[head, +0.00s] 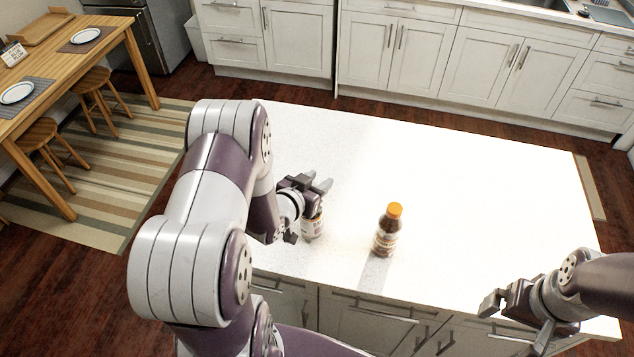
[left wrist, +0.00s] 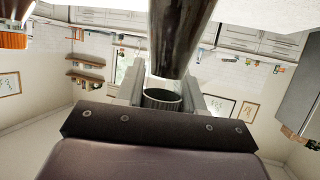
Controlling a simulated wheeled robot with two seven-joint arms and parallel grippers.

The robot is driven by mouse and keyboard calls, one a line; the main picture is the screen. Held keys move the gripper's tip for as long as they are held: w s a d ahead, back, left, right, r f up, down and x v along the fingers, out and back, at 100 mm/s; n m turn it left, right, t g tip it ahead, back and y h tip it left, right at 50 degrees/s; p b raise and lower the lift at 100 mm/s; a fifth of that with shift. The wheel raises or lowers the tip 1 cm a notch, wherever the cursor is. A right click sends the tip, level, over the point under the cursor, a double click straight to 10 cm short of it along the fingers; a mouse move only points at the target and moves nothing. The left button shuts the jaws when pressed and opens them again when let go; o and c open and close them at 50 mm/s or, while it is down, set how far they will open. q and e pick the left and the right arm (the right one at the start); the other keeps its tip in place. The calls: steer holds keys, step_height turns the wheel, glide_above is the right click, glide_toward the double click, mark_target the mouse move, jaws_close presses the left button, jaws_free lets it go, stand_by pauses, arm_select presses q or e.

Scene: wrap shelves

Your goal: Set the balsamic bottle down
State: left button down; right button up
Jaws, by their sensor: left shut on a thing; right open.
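The balsamic bottle (head: 312,226) is upright at the front left of the white counter, its pale label showing below my left gripper (head: 308,208). The gripper and arm hide its upper part. In the left wrist view, which is upside down, the dark bottle (left wrist: 182,35) narrows to a black cap (left wrist: 162,98) between the fingers. My left gripper is shut on it. I cannot tell whether its base touches the counter. My right gripper (head: 516,318) is open and empty at the counter's front right edge.
A brown bottle with an orange cap (head: 386,232) stands on the counter (head: 450,190), right of the held bottle and apart from it. Its cap also shows in the left wrist view (left wrist: 13,40). The counter's back and right are clear. A wooden table (head: 90,50) stands far left.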

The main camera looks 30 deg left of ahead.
arm_select(q)
steer(key=shift+f, duration=0.5)
steer(key=shift+w+f, duration=0.1)
steer(key=shift+f, duration=0.2)
steer(key=c, duration=0.7)
jaws_free()
